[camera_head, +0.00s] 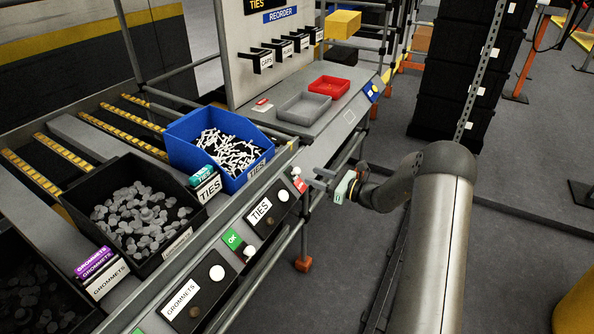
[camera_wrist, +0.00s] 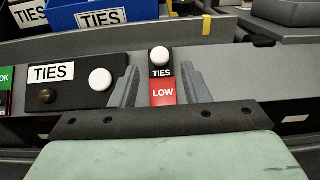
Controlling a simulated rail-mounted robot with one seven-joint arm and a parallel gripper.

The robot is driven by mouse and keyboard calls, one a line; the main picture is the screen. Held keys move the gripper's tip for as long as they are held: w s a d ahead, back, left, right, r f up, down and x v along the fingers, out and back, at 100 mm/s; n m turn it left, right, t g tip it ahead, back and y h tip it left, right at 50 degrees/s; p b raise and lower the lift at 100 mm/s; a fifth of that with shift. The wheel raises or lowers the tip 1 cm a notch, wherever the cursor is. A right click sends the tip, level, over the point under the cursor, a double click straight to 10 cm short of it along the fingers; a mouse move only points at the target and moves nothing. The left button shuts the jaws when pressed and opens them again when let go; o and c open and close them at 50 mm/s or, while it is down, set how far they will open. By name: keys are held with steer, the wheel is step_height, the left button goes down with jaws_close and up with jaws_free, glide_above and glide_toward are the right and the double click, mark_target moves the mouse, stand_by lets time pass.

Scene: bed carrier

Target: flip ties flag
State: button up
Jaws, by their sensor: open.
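The ties flag (camera_wrist: 162,90) stands in the middle of the wrist view, with a white round knob on top, a black TIES strip and a red LOW face. In the head view it shows as a small red piece with a white knob (camera_head: 299,184) on the rack's front edge. My gripper (camera_head: 320,179) is open and empty, just right of the flag in the head view. In the wrist view, its two grey fingers (camera_wrist: 160,70) stand left and right of the flag. Whether they touch it cannot be told.
The TIES panel (camera_wrist: 72,90) with white and brown buttons is left of the flag. A blue bin (camera_head: 253,170) of ties and a black bin (camera_head: 160,243) of grommets sit behind the rail. A green OK flag (camera_head: 233,239) is farther left. Red and grey trays lie beyond.

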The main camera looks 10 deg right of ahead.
mark_target(299, 171)
steer(key=x, duration=0.7)
steer(key=shift+a, duration=0.15)
